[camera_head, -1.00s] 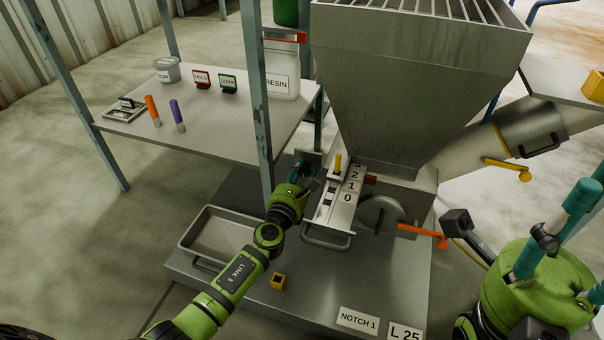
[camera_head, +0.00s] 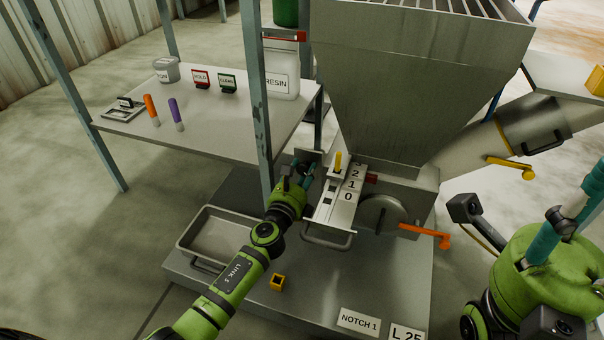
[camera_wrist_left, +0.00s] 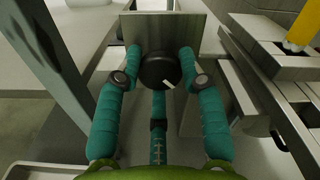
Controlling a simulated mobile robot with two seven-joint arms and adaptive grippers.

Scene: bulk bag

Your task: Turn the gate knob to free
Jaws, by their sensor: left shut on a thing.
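The gate knob (camera_wrist_left: 158,70) is round and black with a white mark at its lower right. It sits in front of a square grey plate (camera_wrist_left: 165,32), which also shows in the head view (camera_head: 308,156). My left gripper (camera_wrist_left: 160,72) has its teal fingers on both sides of the knob and is shut on it. In the head view my left gripper (camera_head: 305,173) covers the knob. My right gripper (camera_head: 565,225) is at the right edge, away from the machine; its fingertips are not clear.
A frame post (camera_head: 257,110) stands close left of my left gripper. A numbered slide scale (camera_head: 345,190) with a yellow pin (camera_head: 338,163) lies just right. An orange handle (camera_head: 425,236) sticks out below the hopper (camera_head: 415,80). A tray (camera_head: 215,238) lies below left.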

